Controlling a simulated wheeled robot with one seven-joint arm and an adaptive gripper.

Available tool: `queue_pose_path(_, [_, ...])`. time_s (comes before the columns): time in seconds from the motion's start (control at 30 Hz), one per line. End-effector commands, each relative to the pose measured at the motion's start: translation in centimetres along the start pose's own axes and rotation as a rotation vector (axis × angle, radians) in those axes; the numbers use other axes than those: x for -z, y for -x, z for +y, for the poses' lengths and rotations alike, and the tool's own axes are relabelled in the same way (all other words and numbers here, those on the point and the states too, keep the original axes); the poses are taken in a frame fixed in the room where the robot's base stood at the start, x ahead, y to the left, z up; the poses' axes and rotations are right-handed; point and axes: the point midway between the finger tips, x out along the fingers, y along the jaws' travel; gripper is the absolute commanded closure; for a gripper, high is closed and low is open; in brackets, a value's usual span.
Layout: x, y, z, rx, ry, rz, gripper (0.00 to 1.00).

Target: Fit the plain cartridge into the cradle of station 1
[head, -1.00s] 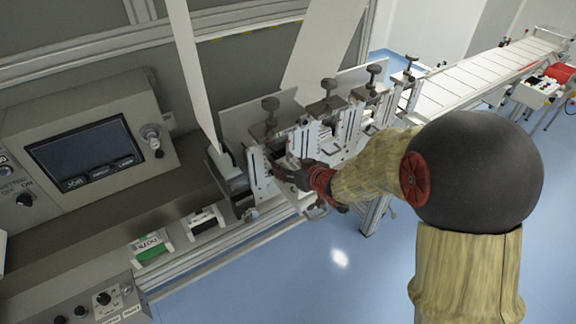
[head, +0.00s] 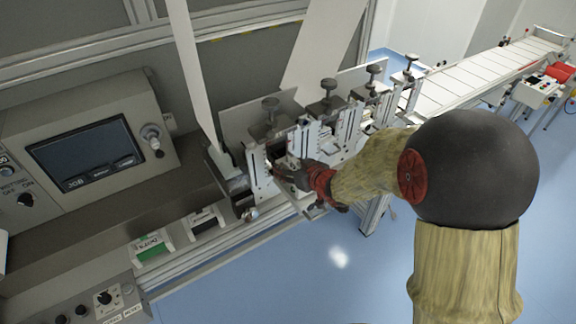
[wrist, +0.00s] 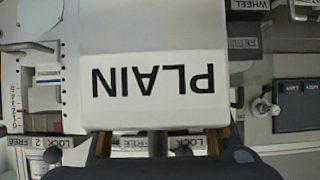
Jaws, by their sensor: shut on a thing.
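The plain cartridge (wrist: 155,40) fills the upper middle of the wrist view as a white block. Its black "PLAIN" lettering reads upside down. My gripper (wrist: 158,143) is shut on it, with a finger at each side of its near end. In the head view my gripper (head: 286,174) is at the front of the row of stations, beside the leftmost one with a black knob (head: 270,104). The cartridge cannot be clearly picked out there. The cradle of station 1 is hidden, so I cannot tell whether the cartridge touches it.
More knobbed stations (head: 328,88) stand close to the right, behind my arm. A control panel screen (head: 85,153) is at left. The blue floor (head: 345,285) in front is clear.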

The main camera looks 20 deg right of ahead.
Motion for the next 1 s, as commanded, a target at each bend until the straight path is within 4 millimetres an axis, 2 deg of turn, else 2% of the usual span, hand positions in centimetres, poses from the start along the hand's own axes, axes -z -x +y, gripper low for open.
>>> queue_pose_path(1.0, [-0.37,-0.27,0.02,0.0,0.001,0.003,0.98])
